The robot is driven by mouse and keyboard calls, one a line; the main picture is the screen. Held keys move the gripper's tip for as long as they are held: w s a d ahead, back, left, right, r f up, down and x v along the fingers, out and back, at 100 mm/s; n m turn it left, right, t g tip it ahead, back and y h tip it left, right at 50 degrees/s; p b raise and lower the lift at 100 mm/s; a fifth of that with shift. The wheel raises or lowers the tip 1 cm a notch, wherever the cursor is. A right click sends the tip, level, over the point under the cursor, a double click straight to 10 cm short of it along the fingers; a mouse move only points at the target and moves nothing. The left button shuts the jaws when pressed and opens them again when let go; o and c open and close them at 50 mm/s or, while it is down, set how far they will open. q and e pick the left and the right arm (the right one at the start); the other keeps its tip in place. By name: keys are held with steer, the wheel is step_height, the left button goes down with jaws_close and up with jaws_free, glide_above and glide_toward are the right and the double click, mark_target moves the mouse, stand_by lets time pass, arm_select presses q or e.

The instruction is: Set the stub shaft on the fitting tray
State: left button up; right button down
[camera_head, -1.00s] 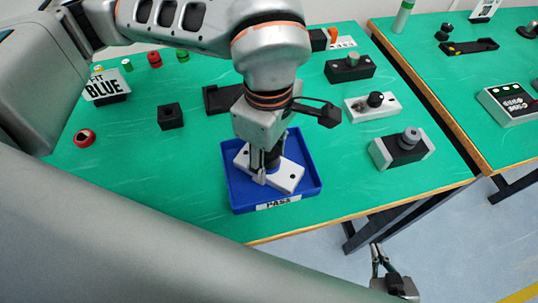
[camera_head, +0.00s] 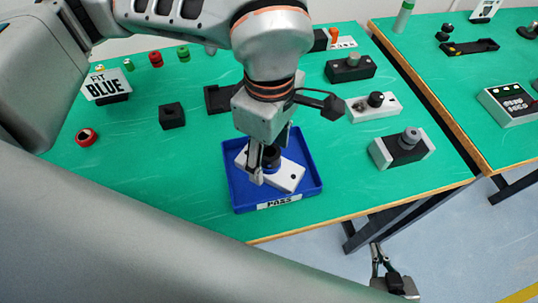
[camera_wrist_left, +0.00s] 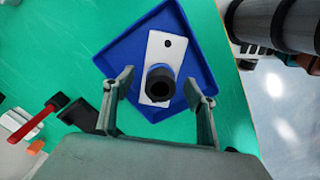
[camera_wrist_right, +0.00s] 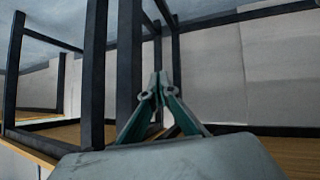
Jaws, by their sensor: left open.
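The blue tray (camera_head: 240,200), with a PASS label on its front, lies on the green table. In it rests a white plate (camera_head: 290,179) with holes. A dark round piece with a hole in its top, which looks like the stub shaft (camera_wrist_left: 159,84), stands upright on the plate. My left gripper (camera_head: 268,165) is just above the tray. Its fingers are spread on either side of the dark piece, apart from it in the left wrist view (camera_wrist_left: 158,79). My right gripper (camera_wrist_right: 158,84) is shut and empty, low beyond the table's front edge.
A black block (camera_head: 171,116), a red ring (camera_head: 86,137) and a FIT BLUE sign (camera_head: 106,86) stand to the left. Several fixtures, including a grey-knobbed one (camera_head: 402,148), stand to the right. A second green table (camera_head: 470,80) is farther right. Bare table lies left of the tray.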

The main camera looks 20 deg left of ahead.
mark_target(270, 152)
arm_select(q)
step_height(270, 152, up, 11)
steer(key=shift+f+p, duration=0.15)
steer(key=shift+p, duration=0.3)
stand_by(0.3)
